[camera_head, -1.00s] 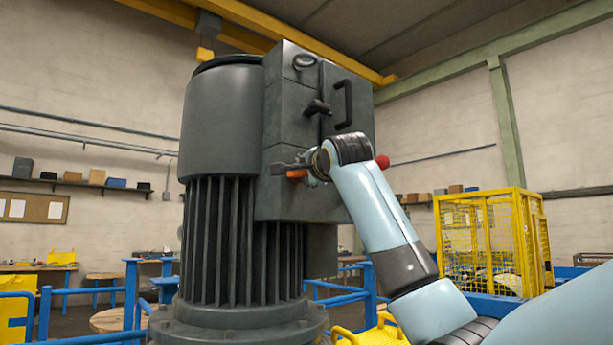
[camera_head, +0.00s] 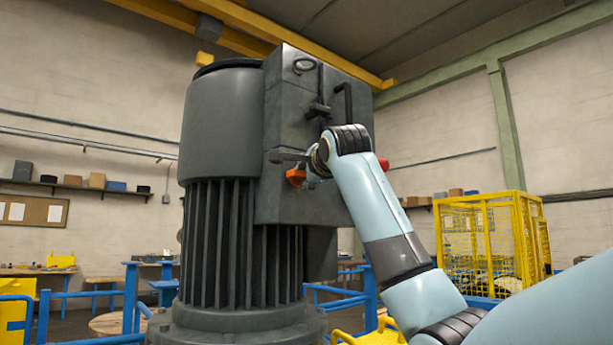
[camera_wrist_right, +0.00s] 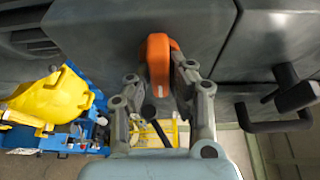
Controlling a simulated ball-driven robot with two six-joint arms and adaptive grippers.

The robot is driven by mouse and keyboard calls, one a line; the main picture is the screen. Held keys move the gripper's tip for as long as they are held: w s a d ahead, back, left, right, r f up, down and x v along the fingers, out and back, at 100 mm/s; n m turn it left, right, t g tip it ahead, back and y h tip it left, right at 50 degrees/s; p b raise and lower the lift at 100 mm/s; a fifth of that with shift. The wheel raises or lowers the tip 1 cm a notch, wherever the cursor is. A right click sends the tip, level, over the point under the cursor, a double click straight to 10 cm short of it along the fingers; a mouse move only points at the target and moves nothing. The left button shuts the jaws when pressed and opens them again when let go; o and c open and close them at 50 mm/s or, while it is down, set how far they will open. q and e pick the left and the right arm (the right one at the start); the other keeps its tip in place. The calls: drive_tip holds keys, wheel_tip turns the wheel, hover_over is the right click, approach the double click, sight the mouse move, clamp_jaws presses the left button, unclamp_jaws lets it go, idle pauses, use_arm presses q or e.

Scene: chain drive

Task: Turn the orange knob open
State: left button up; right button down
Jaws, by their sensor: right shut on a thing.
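The orange knob (camera_head: 296,177) sits on the front of the dark grey box (camera_head: 288,115) fixed to the big grey motor housing. It looks tilted in the head view. In the right wrist view the knob (camera_wrist_right: 158,60) stands upright in the picture, between the fingers. My right gripper (camera_head: 307,173) is shut on the knob; its fingers also show in the right wrist view (camera_wrist_right: 160,78). The wrist partly hides the gripper in the head view. My left gripper is not in view.
A dark bar handle (camera_head: 344,102) and a dark lever (camera_head: 318,110) stick out of the box above my wrist. A red part (camera_head: 384,164) shows behind my arm. Blue rails (camera_head: 128,300) and a yellow mesh cage (camera_head: 485,240) stand around.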

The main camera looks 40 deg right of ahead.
drive_tip(key=c, duration=1.2)
unclamp_jaws()
drive_tip(key=shift+c, duration=0.2)
drive_tip(key=v, duration=1.2)
